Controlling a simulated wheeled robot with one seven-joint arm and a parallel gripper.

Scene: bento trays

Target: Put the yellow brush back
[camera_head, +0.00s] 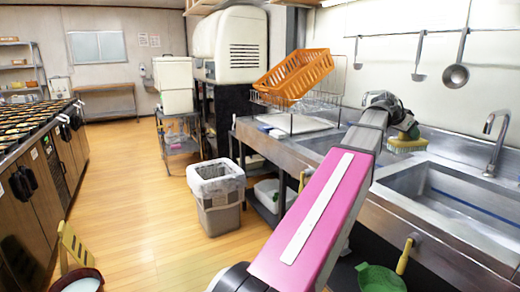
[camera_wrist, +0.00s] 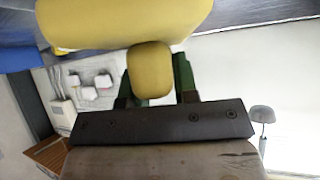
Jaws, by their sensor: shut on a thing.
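The yellow brush (camera_head: 407,146) shows in the head view just below the end of my arm, above the back edge of the sink counter near the wall. Its bristle side seems to face down. My gripper (camera_head: 408,131) is partly hidden by my wrist there. In the wrist view, the yellow brush (camera_wrist: 150,70) fills the space between the two dark green fingers of my gripper (camera_wrist: 155,85), which is shut on it. A larger yellow part of it spans the top of that view. I cannot tell whether the brush touches the counter.
A steel sink (camera_head: 455,200) with a faucet (camera_head: 494,135) lies at right. Ladles (camera_head: 456,76) hang on the wall. An orange basket (camera_head: 295,78) sits on a wire rack (camera_head: 325,100) at the back. A lined bin (camera_head: 218,212) stands on the floor. A green pan (camera_head: 380,278) is low in front.

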